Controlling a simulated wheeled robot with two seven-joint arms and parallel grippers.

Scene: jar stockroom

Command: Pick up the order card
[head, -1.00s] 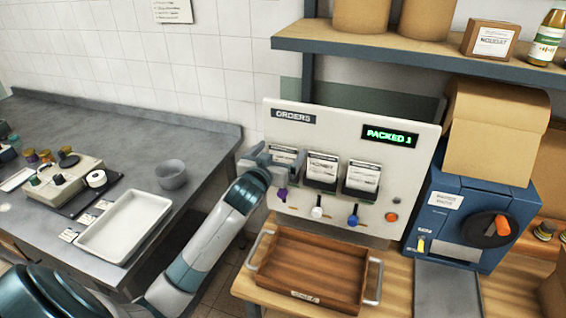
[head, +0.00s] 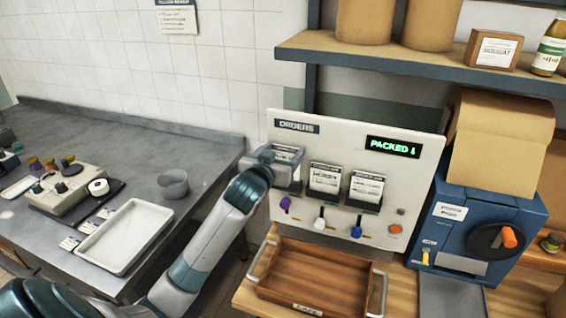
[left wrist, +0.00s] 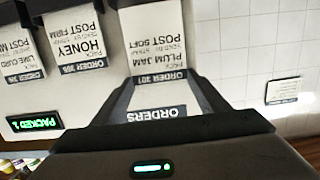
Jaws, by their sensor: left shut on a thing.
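Several order cards sit in dark holders on the white orders board. The leftmost card (head: 287,154) is partly covered by my left gripper (head: 268,157). My right gripper is not in view.
Coloured knobs (head: 320,223) are below the cards. A wooden tray (head: 310,263) stands in front of the board, and a blue machine (head: 460,222) is to its right. A shelf (head: 400,62) runs above. A grey counter (head: 110,130) with a white tray (head: 122,238) is at left.

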